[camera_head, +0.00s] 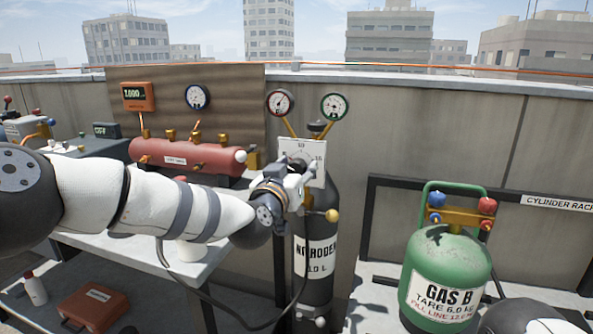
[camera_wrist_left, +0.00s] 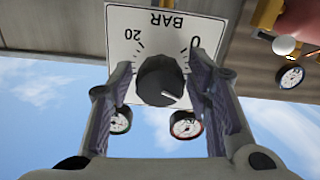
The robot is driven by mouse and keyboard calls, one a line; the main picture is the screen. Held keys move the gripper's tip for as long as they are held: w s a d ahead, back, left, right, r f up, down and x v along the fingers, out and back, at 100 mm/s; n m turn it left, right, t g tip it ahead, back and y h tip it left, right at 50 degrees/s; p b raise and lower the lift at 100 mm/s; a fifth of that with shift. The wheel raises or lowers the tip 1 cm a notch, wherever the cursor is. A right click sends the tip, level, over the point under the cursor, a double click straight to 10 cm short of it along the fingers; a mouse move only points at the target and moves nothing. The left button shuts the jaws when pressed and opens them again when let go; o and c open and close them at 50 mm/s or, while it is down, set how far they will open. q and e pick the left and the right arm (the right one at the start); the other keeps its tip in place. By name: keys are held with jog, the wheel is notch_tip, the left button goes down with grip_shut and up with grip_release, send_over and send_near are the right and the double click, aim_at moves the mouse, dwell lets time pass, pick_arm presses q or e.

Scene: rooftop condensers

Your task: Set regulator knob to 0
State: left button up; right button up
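The black regulator knob (camera_wrist_left: 161,80) sits on a white BAR plate (camera_wrist_left: 150,20), upside down in the left wrist view. The 0 mark is upper right and the 20 upper left there. The knob's white line points lower right, away from the 0. My left gripper (camera_wrist_left: 165,85) is open, with one finger on each side of the knob; I cannot tell whether they touch it. In the head view the left gripper (camera_head: 292,188) is in front of the plate (camera_head: 316,172) above the nitrogen cylinder (camera_head: 318,225) and covers part of it. My right gripper is not in view.
A red-rimmed gauge (camera_head: 280,103) and a green-rimmed gauge (camera_head: 334,106) stand above the plate. A red manifold tank (camera_head: 190,156) is behind my left arm. A green Gas B cylinder (camera_head: 445,270) stands right, by the cylinder rack rail (camera_head: 480,190). A dark hose (camera_head: 235,317) hangs below.

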pick_arm(q)
jog(key=c, duration=0.7)
jog(key=n, duration=0.7)
jog(key=shift+f+b, duration=0.1)
jog(key=shift+b, duration=0.25)
jog(key=n, duration=0.3)
jog(key=shift+b, duration=0.35)
jog(key=shift+d+n+b, duration=0.1)
jog(key=shift+n+b, duration=0.2)
jog(key=shift+n, duration=1.3)
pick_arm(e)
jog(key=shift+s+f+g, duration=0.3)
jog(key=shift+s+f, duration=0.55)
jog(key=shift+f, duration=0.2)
